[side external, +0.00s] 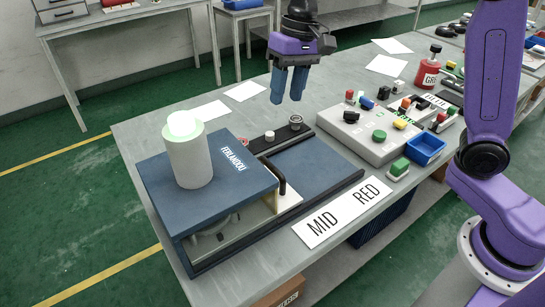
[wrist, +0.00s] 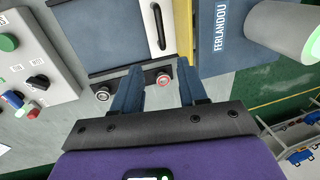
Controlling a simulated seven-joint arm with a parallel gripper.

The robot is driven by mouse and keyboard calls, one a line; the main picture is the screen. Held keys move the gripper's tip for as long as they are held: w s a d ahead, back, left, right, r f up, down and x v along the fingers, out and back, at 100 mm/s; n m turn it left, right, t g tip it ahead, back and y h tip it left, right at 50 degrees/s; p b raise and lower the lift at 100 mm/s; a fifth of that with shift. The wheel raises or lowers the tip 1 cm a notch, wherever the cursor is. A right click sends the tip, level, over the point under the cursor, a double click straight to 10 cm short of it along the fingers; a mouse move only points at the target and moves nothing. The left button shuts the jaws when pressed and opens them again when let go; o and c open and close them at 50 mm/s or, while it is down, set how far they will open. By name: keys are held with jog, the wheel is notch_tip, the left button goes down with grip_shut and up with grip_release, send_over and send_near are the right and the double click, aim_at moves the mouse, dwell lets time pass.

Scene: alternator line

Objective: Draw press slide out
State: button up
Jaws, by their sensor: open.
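The press (side external: 225,175) is a blue housing marked FERLANDOU, with a white cylinder and a glowing green dome on top. It also shows at the upper right of the wrist view (wrist: 222,35). A black bar handle (side external: 284,178) stands on a cream front plate beside the housing's opening, next to a flat blue bed (side external: 318,168). The handle also shows in the wrist view (wrist: 159,27), beyond my fingertips. My gripper (side external: 287,98) is open and empty, pointing down above the far side of the press. The inside of the housing is partly hidden.
A grey control box (side external: 372,128) with several coloured buttons, a blue bin (side external: 426,149) and a red bottle (side external: 428,68) stand to the right. A MID RED sign (side external: 343,211) lies in front.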

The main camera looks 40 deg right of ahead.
aim_at(271, 164)
jog(key=a+f, duration=0.1)
jog(key=f, duration=0.4)
jog(key=a+f, duration=0.1)
jog(key=f, duration=0.5)
jog(key=a+f, duration=0.1)
jog(key=f, duration=0.5)
jog(key=shift+w+a, duration=0.2)
jog(key=shift+c, duration=0.2)
grip_shut()
